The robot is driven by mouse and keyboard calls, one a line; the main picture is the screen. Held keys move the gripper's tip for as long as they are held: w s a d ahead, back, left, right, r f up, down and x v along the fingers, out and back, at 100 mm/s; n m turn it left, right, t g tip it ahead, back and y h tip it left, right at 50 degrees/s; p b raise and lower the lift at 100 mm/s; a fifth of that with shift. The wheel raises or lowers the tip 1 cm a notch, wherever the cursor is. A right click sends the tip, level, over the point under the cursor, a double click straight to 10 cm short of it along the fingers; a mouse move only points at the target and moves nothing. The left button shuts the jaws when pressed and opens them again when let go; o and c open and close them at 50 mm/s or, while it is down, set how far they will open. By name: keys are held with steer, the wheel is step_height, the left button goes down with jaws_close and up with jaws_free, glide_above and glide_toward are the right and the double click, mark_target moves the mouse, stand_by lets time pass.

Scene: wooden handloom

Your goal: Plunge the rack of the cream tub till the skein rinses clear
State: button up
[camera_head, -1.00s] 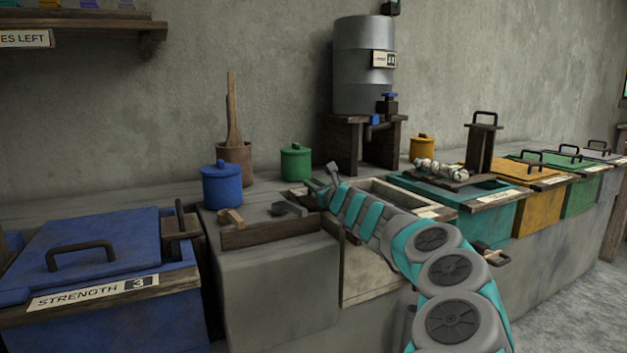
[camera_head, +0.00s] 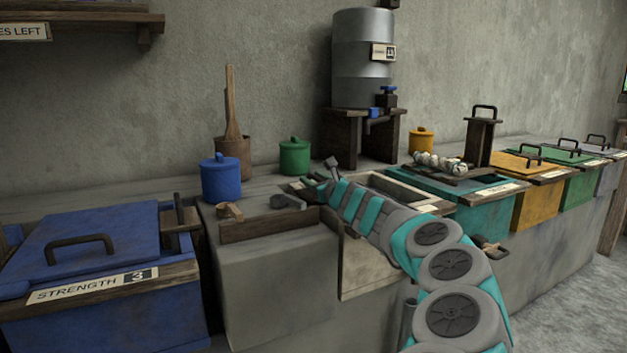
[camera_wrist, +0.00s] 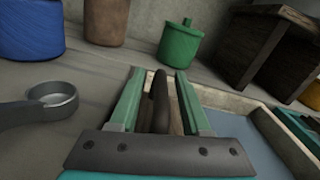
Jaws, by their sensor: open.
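The cream tub (camera_head: 378,266) is sunk in the bench front, with a pale rim and grey-blue water showing in the wrist view (camera_wrist: 250,130). My gripper (camera_head: 320,182) reaches over its left end. In the wrist view my gripper (camera_wrist: 160,76) has its two green fingers apart, with a dark upright handle (camera_wrist: 160,95) between them. Gaps show beside the handle. It seems to belong to the tub's rack; the rest of the rack is hidden by my gripper. A pale skein (camera_head: 438,162) lies on a dark rack over the teal tub (camera_head: 478,212).
A blue lidded vat (camera_head: 95,245) stands at left. Blue (camera_head: 221,180) and green (camera_head: 295,157) jars and a grey ladle (camera_head: 288,201) are near my gripper. A metal tank (camera_head: 362,55) stands on a wooden stand behind. Orange (camera_head: 535,205) and green (camera_head: 580,195) tubs continue right.

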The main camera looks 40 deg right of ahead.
steer(key=shift+v, duration=3.9)
steer(key=shift+w, duration=0.1)
